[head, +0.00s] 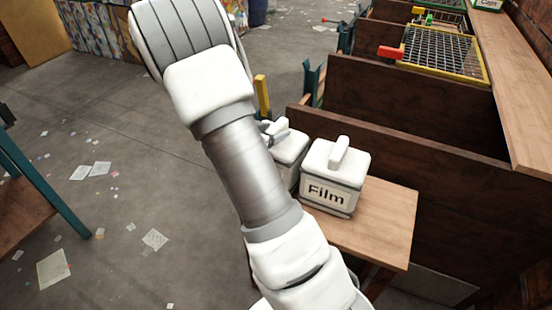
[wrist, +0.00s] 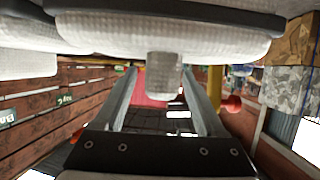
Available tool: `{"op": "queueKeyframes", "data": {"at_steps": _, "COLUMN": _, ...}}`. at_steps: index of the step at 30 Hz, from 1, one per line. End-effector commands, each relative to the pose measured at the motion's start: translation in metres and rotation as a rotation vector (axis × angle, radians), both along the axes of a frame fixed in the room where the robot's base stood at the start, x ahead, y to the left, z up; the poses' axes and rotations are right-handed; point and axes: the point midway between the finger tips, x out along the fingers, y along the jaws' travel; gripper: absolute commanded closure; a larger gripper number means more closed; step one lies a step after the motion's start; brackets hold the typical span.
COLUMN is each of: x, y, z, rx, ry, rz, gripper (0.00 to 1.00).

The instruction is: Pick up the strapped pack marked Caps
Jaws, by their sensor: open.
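A white strapped pack (head: 289,158) stands on the small wooden table, largely hidden behind my arm in the head view. Its label is out of sight, so I cannot tell whether it reads Caps. A second white pack marked Film (head: 335,178) stands upright just to its right, its handle on top. In the wrist view my gripper (wrist: 160,76) is open, with one finger on each side of a pale, block-like handle (wrist: 163,79). A white pack body (wrist: 165,32) fills the top of that view. My arm hides most of the gripper in the head view.
The small wooden table (head: 385,222) has bare room right of the Film pack. Brown wooden partitions (head: 420,165) rise close behind it. A yellow-rimmed wire basket (head: 440,55) with a red handle and a green Caps sign (head: 488,4) are farther back. Papers litter the floor at left.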

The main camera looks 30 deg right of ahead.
Motion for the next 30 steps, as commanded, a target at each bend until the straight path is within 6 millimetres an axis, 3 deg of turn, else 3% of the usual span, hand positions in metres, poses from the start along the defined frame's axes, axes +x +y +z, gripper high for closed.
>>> {"op": "queueKeyframes", "data": {"at_steps": 3, "x": 0.0043, "y": -0.0095, "z": -0.005, "rx": 0.0, "ry": 0.0, "rz": -0.001, "gripper": 0.28}}
{"op": "queueKeyframes", "data": {"at_steps": 11, "x": 0.0053, "y": -0.0107, "z": -0.0051, "rx": 0.001, "ry": 0.0, "rz": 0.001, "gripper": 0.29}}
{"op": "queueKeyframes", "data": {"at_steps": 23, "x": 0.0051, "y": -0.0104, "z": -0.005, "rx": 0.001, "ry": 0.0, "rz": 0.001, "gripper": 1.0}}
{"op": "queueKeyframes", "data": {"at_steps": 30, "x": 0.0051, "y": -0.0104, "z": -0.0049, "rx": 0.001, "ry": 0.0, "rz": 0.001, "gripper": 1.0}}
